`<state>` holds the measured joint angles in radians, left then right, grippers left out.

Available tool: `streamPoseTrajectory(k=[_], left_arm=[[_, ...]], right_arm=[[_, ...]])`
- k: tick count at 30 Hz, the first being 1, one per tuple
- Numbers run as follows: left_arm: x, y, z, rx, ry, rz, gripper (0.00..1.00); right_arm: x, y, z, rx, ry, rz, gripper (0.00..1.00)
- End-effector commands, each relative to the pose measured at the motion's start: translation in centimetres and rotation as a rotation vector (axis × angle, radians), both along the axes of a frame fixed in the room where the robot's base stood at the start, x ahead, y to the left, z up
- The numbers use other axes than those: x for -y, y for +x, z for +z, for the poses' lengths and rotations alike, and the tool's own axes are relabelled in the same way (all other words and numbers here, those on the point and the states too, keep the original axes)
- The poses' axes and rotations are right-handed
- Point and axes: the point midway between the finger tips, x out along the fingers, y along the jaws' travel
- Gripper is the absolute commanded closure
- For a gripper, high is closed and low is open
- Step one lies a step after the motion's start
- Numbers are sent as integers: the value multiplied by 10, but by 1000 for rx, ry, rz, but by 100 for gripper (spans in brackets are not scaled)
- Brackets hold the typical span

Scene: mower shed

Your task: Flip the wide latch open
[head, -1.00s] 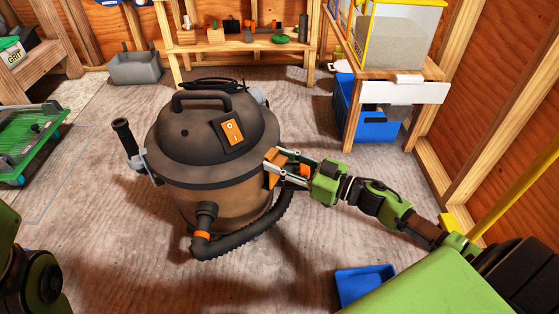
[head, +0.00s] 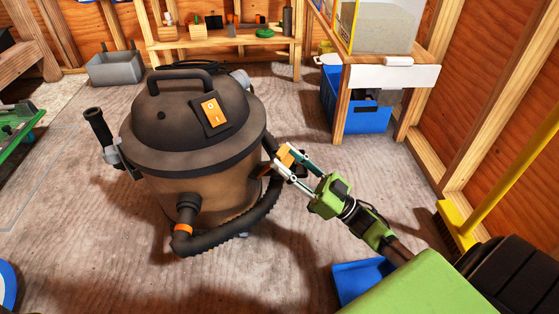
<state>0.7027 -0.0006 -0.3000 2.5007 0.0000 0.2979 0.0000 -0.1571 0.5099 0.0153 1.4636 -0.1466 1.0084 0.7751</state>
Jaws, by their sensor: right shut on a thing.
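The shop vacuum has a dark domed lid (head: 180,110) and a brown drum (head: 225,190), and stands upright on the floor. The wide latch (head: 287,153) shows as an orange piece at the vacuum's right side, just below the lid rim, partly covered by my fingers. My right gripper (head: 284,162) reaches in from the right and is shut on it. The latch's mounting on the drum is hidden, and its exact angle is hard to tell. My left gripper is not in view.
A black corrugated hose (head: 240,228) curves around the drum's front right, close below my right gripper. A blue bin (head: 362,108) sits under the wooden bench at right. A blue tray (head: 358,279) lies on the floor. A yellow broom (head: 455,225) leans right.

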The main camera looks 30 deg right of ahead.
Motion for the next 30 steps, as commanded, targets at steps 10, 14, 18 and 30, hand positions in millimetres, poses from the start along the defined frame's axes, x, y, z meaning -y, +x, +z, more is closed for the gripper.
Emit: streamPoseTrajectory(k=[10,14,18,30], left_arm=[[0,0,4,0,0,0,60],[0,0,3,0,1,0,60],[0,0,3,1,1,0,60],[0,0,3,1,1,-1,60]], right_arm=[[9,-13,-31,-24,-8,-3,100],[10,-16,-38,-27,-9,-3,100],[10,-17,-44,-29,-9,-2,100],[10,-19,-48,-29,-9,1,100]])
